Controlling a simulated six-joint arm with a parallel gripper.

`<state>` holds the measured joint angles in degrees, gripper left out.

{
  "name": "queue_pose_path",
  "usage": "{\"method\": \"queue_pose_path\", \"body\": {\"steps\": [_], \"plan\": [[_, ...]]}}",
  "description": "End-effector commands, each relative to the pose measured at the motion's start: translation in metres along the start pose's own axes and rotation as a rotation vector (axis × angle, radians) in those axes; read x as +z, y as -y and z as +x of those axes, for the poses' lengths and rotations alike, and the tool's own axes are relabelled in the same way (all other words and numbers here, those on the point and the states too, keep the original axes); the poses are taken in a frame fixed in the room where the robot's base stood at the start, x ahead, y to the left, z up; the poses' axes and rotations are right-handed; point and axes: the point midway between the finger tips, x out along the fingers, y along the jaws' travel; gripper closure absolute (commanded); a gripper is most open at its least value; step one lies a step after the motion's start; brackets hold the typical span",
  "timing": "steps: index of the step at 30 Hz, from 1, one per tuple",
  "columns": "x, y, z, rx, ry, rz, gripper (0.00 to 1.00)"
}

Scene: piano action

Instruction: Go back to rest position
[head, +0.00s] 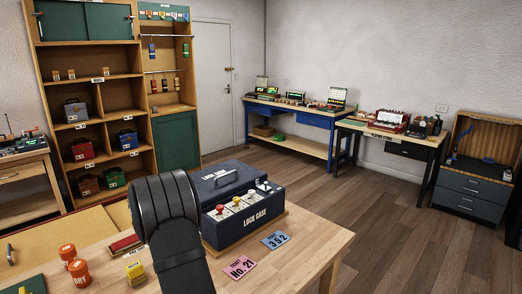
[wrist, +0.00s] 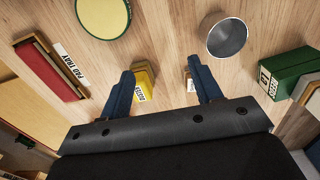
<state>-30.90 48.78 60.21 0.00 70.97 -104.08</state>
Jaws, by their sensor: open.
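My gripper (wrist: 160,66) shows in the wrist view with its two dark blue fingers spread apart and nothing held between them. It hangs over a wooden tabletop (wrist: 165,30). A small yellow box (wrist: 146,78) lies below, just right of the left finger and partly covered by it. A white label, partly hidden, is by the right finger. In the head view my dark arm rises in front of the table, and my gripper cannot be seen there.
A dark blue lock case (head: 240,228) stands on the table, with pink (head: 239,267) and blue (head: 276,240) tickets in front. Orange jars (head: 78,271) are at left. The wrist view shows a red pad tray (wrist: 48,70), a grey cup (wrist: 228,38) and a green box (wrist: 288,74).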

Motion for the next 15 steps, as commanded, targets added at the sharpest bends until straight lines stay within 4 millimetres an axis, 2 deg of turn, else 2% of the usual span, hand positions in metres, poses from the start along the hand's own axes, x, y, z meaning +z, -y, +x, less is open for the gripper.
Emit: {"method": "queue_pose_path", "body": {"steps": [3,15], "plan": [[0.017,0.013,-0.013,0.002,0.001,0.003,0.42],[-0.069,0.012,-0.010,-0.001,0.000,-0.052,0.42]]}}
